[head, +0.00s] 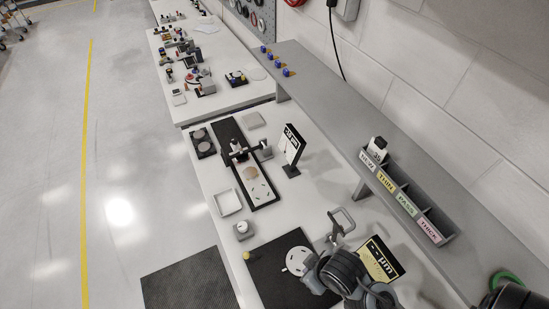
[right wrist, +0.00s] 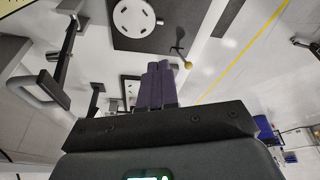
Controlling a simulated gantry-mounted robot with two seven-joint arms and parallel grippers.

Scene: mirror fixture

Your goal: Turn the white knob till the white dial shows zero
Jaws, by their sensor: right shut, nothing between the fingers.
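A small grey block with a white round top, apparently the white knob (head: 242,227), stands near the table's left edge in the head view. A white card with black markings (head: 293,144), likely the white dial, stands farther back; its reading is too small to make out. My right gripper (right wrist: 160,68) is shut and empty in the right wrist view, its purple-grey fingers together. In the head view the right arm (head: 343,270) is over the near end of the table, and its fingertips cannot be made out. I cannot identify the white knob in the wrist view. My left gripper is not in view.
A white disc with holes (head: 298,260) lies on a black mat near the arm; the wrist view shows it too (right wrist: 134,18). A yellow ball (head: 246,256) stands left of it. A yellow card (head: 382,259), metal handle (head: 341,221) and white tray (head: 228,203) stand nearby.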

